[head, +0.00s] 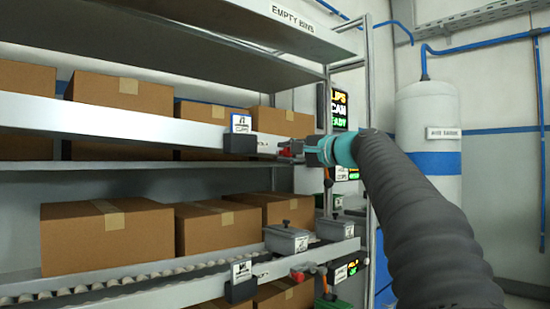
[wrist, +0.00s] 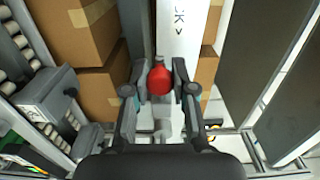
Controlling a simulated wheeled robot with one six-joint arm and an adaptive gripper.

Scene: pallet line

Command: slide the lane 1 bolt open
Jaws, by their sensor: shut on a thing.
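A red bolt knob (wrist: 160,80) sits between the two fingers of my gripper (wrist: 159,74) in the wrist view, and the fingers are closed on its sides. Above it in that view is a white rail face (wrist: 181,40) with letters ending in "CK" and an arrow. In the head view my gripper (head: 297,150) is at the right end of the upper shelf's front rail (head: 150,133). A bit of red (head: 285,153) shows at its tip there. The bolt's bar is mostly hidden by my gripper, and I cannot read the lane number.
Brown cartons (head: 118,95) stand on the upper shelf and more (head: 107,234) on the lower roller lane. Grey lidded bins (head: 286,239) sit below my gripper. A rack post (head: 370,80) stands close to my arm. A white tank (head: 428,110) is at right.

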